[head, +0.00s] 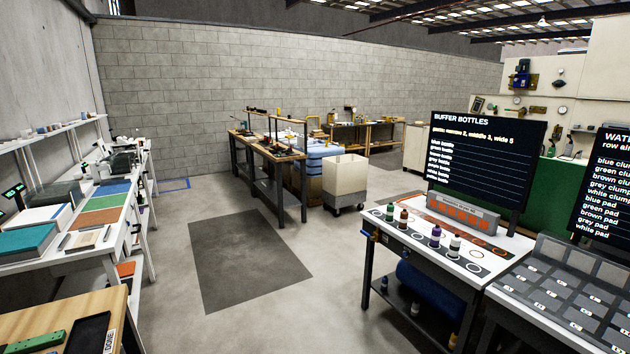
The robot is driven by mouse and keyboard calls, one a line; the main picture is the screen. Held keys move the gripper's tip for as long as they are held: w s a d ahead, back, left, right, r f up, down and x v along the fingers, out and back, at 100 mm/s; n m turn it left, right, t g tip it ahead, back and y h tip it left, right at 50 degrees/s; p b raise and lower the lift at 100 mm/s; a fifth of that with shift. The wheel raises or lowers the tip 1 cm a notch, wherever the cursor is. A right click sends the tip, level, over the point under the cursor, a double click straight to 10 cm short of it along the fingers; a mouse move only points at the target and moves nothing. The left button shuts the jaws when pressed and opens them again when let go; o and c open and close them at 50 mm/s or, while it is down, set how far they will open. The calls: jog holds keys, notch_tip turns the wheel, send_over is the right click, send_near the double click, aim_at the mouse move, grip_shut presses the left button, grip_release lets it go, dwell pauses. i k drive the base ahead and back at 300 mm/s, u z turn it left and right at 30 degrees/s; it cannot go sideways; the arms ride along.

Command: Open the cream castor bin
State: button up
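The cream castor bin (344,179) stands on the floor in the middle distance, right of the dark-legged workbench in the head view. It is a cream box on a low grey wheeled base with dark castors. Its top is seen at a shallow angle, and I cannot tell whether a lid covers it. My gripper is not in view.
A dark floor mat (247,258) lies on open concrete before the bin. A workbench (268,155) stands just left of it. A long white bench (100,215) runs along the left. A bottle table (398,232) with a black board (486,160) stands at right.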

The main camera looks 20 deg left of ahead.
aim_at(345, 176)
jog(key=u, duration=0.95)
jog(key=i, duration=6.75)
jog(key=z, duration=1.7)
jog(key=i, duration=5.25)
jog(key=u, duration=0.1)
